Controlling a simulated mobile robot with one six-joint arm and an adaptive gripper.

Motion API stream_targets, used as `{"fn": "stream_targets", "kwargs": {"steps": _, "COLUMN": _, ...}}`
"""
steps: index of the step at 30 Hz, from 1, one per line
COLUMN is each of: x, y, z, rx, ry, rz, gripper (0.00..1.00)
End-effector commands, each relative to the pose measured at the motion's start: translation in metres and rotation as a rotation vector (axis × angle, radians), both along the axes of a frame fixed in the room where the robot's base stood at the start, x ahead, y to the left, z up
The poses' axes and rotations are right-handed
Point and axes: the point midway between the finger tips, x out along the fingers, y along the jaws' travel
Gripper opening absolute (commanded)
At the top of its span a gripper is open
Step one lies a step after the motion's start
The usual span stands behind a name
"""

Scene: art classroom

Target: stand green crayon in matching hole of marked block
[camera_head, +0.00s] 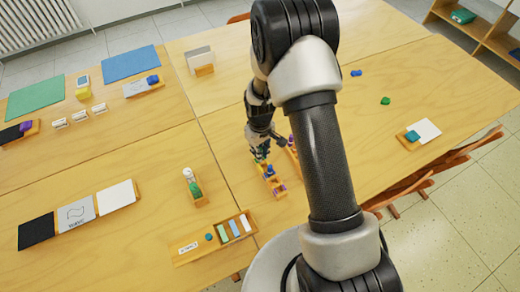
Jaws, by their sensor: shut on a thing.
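My gripper (261,154) is small in the head view and points down over the near end of the right-hand table. It is shut on what looks like the green crayon (258,158), of which only a bit of green shows between the fingers. Just below it is a wooden block (271,181) with several coloured pieces in it, blue, yellow and purple among them. A second wooden block (293,159) with purple in it stands to the right, partly hidden by my arm. The marking and the free holes are too small to make out, and I cannot tell whether the crayon touches a block.
A wooden tray (187,257) with coloured bars lies at the front. A holder with a white-and-green bottle (192,182) stands to the left. Blue (356,73) and green (385,101) lumps lie on the right-hand table, with clear wood around them.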

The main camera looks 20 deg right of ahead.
Motion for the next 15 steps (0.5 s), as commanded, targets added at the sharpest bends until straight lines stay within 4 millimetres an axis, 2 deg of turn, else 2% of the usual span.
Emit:
{"fn": "stream_targets", "kwargs": {"steps": 1, "x": 0.0002, "y": 0.0, "z": -0.0174, "rx": 0.0, "ry": 0.0, "rz": 0.0, "gripper": 0.0}}
{"fn": "stream_targets", "kwargs": {"steps": 10, "x": 0.0002, "y": 0.0, "z": -0.0171, "rx": 0.0, "ry": 0.0, "rz": 0.0, "gripper": 0.0}}
{"fn": "stream_targets", "kwargs": {"steps": 11, "x": 0.0001, "y": 0.0, "z": -0.0171, "rx": 0.0, "ry": 0.0, "rz": 0.0, "gripper": 0.11}}
{"fn": "stream_targets", "kwargs": {"steps": 15, "x": 0.0001, "y": 0.0, "z": -0.0171, "rx": 0.0, "ry": 0.0, "rz": 0.0, "gripper": 0.21}}
